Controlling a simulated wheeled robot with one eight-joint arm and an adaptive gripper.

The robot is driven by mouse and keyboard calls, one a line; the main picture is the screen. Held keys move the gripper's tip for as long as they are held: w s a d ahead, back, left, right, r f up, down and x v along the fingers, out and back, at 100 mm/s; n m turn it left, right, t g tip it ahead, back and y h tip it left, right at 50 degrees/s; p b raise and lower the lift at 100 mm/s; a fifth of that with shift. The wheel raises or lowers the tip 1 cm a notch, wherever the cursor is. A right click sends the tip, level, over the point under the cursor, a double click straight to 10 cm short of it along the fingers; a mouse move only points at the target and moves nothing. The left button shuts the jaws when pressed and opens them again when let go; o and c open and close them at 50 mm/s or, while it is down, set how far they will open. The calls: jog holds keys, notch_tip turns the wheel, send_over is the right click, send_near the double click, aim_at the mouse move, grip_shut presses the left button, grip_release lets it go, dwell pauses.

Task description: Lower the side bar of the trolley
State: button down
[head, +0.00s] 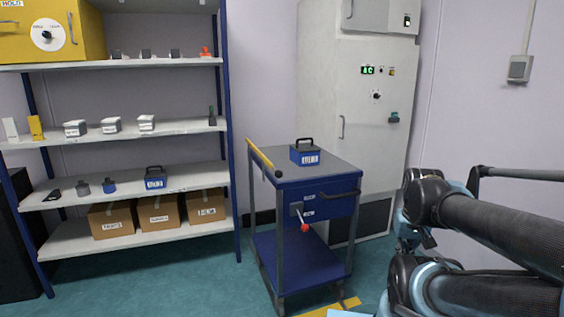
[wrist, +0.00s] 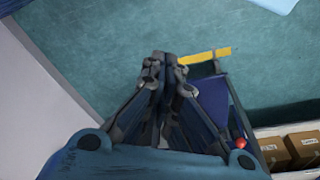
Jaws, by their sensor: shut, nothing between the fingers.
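The blue and grey trolley (head: 318,178) stands in the middle of the head view. A yellow bar (head: 262,157) runs along the left edge of its top, standing a little above it. A lever with a red knob (head: 305,228) sticks out from its front, below a drawer with a dark handle (head: 337,194). In the wrist view part of the trolley (wrist: 208,98) and the red knob (wrist: 240,143) show beside my gripper (wrist: 165,60). The gripper is shut and empty, with its fingertips together, apart from the trolley. The yellow bar cannot be made out in the wrist view.
A blue case (head: 306,152) sits on the trolley top. A tall grey cabinet (head: 360,110) stands behind it. A shelf rack (head: 130,129) with boxes and small items fills the left. Yellow floor marking (head: 330,308) lies at the trolley's foot. Floor between rack and trolley is clear.

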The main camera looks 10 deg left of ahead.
jog(key=shift+a, duration=0.15)
jog(key=w+a+r+n, duration=0.2)
jog(key=w+a+r, duration=0.6)
jog(key=r, duration=0.3)
jog(key=w+a+r+n, duration=0.2)
jog(key=w+a+r, duration=0.6)
jog(key=r, duration=0.2)
jog(key=w+a+r, duration=0.2)
jog(key=a+r, duration=0.1)
jog(key=a, duration=0.4)
jog(key=w+a+r+n+y, duration=0.1)
jog(key=w+a+r, duration=0.1)
jog(key=a, duration=0.6)
jog(key=w+a+r+n, duration=0.1)
jog(key=a+r, duration=0.4)
jog(key=a, duration=0.3)
jog(key=shift+w+g+y, duration=0.3)
jog(key=shift+w, duration=0.1)
jog(key=shift+a, duration=0.1)
jog(key=f, duration=0.4)
jog(key=w+a+f, duration=0.1)
jog(key=f, duration=0.4)
jog(key=w+f, duration=0.1)
jog(key=f, duration=0.3)
jog(key=shift+a+f, duration=0.25)
jog(key=shift+a, duration=0.15)
